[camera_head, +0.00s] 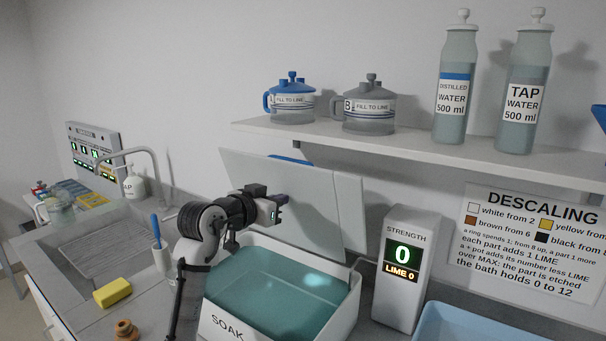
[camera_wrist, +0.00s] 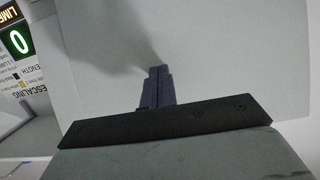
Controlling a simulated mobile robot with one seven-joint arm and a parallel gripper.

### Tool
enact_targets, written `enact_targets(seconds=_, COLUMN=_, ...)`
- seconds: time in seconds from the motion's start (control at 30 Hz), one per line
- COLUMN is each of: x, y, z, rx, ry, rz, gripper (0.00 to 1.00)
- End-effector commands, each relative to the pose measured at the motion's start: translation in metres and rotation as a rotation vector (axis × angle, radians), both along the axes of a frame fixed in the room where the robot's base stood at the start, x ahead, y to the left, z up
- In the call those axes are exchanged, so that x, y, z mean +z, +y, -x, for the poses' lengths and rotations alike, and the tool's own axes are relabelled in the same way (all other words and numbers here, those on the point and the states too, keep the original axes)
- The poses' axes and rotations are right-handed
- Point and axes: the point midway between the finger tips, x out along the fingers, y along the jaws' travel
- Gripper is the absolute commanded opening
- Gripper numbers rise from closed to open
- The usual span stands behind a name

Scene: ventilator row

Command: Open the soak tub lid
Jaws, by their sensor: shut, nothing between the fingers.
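The soak tub (camera_head: 281,284) is a white box marked SOAK, holding teal liquid that is open to view. Its pale grey lid (camera_head: 335,212) stands raised at the back of the tub, tilted up near the wall. A bit of blue, perhaps its handle (camera_head: 290,160), shows at the lid's top edge. My gripper (camera_head: 284,198) is above the tub, in front of the lid's inner face. In the wrist view my gripper (camera_wrist: 157,72) is shut and empty, with the pale lid face (camera_wrist: 220,50) filling much of the background. I cannot tell whether the fingertips touch the lid.
A strength display (camera_head: 402,265) reading 0 stands right of the tub. A shelf (camera_head: 400,147) with jugs and water bottles hangs above. A sink (camera_head: 90,245), tap, yellow sponge (camera_head: 112,292) and brush (camera_head: 157,245) lie left. A blue tray (camera_head: 460,325) sits at lower right.

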Motion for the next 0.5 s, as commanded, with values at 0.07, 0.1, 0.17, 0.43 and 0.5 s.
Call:
enact_targets(seconds=0.07, x=0.004, y=-0.003, z=-0.004, rx=-0.001, ry=-0.001, rz=0.001, gripper=0.0)
enact_targets(seconds=0.1, x=0.005, y=-0.005, z=-0.006, rx=-0.001, ry=-0.001, rz=0.0, gripper=0.0)
enact_targets(seconds=0.17, x=0.007, y=-0.007, z=-0.01, rx=0.0, ry=-0.001, rz=0.0, gripper=0.0)
enact_targets(seconds=0.43, x=0.009, y=-0.011, z=-0.017, rx=0.001, ry=-0.002, rz=0.001, gripper=0.0)
enact_targets(seconds=0.5, x=0.008, y=-0.007, z=-0.012, rx=0.002, ry=-0.002, rz=0.001, gripper=0.0)
